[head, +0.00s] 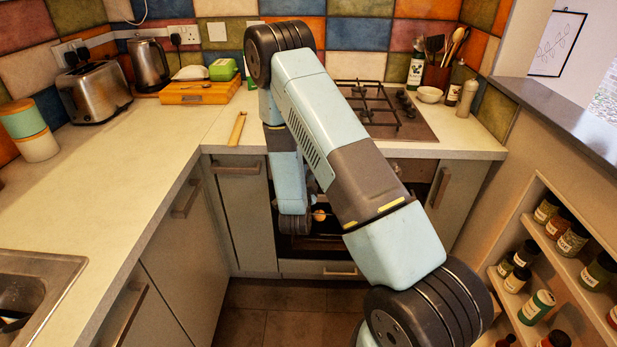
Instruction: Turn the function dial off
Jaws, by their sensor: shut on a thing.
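The oven (330,232) is built in under the hob, with its dark front partly showing behind my arm. The function dial cannot be made out, because my arm covers much of the oven's upper front. My arm reaches up from the lower right, bends over the counter, and its forearm hangs down in front of the oven. The dark wrist end is at the oven front. My gripper's fingers are hidden behind the wrist and arm. A small orange and pale spot shows beside the wrist, too small to identify.
The gas hob (385,112) is above the oven. A wooden piece (237,128) lies near the counter edge. A spice rack (540,225) is at right. Floor shows below the oven.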

